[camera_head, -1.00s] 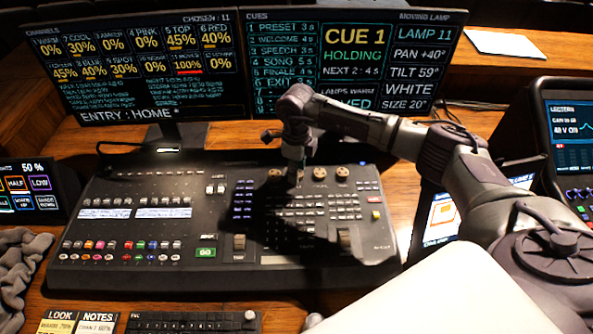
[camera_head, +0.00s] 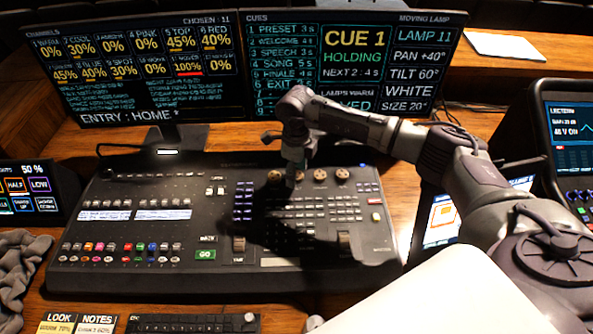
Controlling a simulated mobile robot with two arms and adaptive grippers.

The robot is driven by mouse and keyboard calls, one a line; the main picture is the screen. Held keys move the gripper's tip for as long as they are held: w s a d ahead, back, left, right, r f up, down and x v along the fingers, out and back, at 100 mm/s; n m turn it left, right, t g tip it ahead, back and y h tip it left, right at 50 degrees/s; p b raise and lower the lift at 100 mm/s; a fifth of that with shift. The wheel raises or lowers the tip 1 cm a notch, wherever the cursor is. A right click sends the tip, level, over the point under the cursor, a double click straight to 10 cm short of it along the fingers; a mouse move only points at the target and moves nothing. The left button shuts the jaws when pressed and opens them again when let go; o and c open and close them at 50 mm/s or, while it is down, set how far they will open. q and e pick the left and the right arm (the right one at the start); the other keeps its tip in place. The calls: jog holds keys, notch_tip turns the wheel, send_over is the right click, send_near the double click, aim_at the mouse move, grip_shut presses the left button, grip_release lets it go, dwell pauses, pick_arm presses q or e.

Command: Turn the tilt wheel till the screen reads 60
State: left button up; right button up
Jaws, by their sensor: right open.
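The right screen (camera_head: 352,62) stands behind the mixing desk. Its moving lamp column reads LAMP 11, PAN +40° and TILT 60°. The desk (camera_head: 150,189) has a row of small round brown wheels near its top right. One wheel (camera_head: 274,176) shows left of my right gripper (camera_head: 291,181), and two more, one (camera_head: 320,174) beside the other (camera_head: 342,173), show to its right. My right gripper points down at this row and is open. It hides the spot between these wheels, so the tilt wheel and any touch on it cannot be made out. My left gripper is not in view.
The left screen (camera_head: 150,70) stands beside the right one. A small touch panel (camera_head: 30,190) is at the left edge, above a grey cloth (camera_head: 20,262). A keyboard (camera_head: 185,324) lies in front of the desk. My right arm crosses above the desk's right side.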

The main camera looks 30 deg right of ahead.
notch_tip(320, 180, up, 12)
dwell(0.5)
dwell(0.4)
